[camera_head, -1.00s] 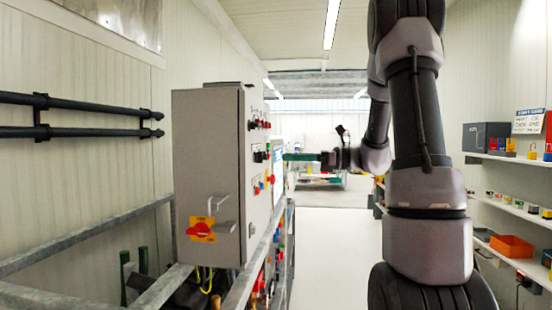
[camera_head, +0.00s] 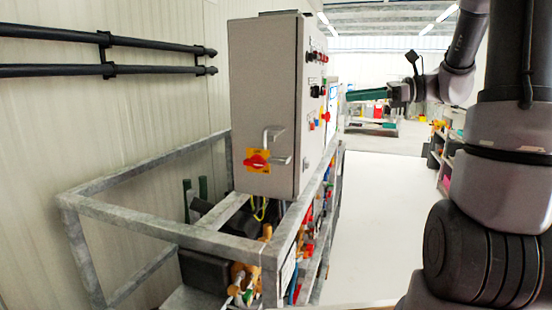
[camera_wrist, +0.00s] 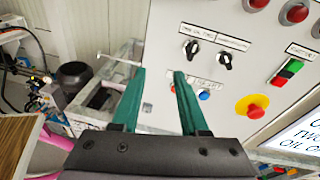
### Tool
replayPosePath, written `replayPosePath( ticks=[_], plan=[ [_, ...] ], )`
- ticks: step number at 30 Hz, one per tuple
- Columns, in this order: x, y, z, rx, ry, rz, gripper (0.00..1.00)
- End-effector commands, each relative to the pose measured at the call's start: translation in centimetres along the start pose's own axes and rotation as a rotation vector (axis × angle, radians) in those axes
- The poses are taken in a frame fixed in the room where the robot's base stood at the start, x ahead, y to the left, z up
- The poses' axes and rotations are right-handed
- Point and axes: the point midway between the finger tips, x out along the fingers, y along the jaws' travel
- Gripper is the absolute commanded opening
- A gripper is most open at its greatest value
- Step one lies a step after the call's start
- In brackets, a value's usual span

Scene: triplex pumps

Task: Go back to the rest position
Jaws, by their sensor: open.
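My gripper (camera_wrist: 160,95) has two green fingers that stand apart with nothing between them, in front of the control panel in the wrist view. In the head view the gripper (camera_head: 352,94) is at the panel side of the grey control cabinet (camera_head: 265,110), seen edge-on. The panel face (camera_wrist: 220,60) carries black rotary switches (camera_wrist: 208,55), a red and a blue button (camera_wrist: 204,95), a red emergency knob on yellow (camera_wrist: 252,107) and a green-red switch (camera_wrist: 287,72). I cannot tell whether the fingertips touch the panel.
The cabinet stands on a galvanized metal frame (camera_head: 165,232) with pipes and valves inside. A red-yellow isolator handle (camera_head: 257,160) sticks out of the cabinet's near side. Black wall pipes (camera_head: 110,40) run at left. The white floor (camera_head: 375,210) right of the frame is clear.

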Motion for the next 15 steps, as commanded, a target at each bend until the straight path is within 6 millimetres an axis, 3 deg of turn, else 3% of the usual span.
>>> replayPosePath(
  ticks=[3,6,9,15],
  plan=[
    [1.8,5.1,0.3,-0.181,0.171,0.119,0.44],
    [2.3,8.9,-0.4,-0.352,0.325,0.213,0.44],
    [2.0,11.9,-1.2,-0.537,0.472,0.296,0.44],
    [0.0,15.7,-2.4,-0.936,0.752,0.426,0.44]
  ],
)
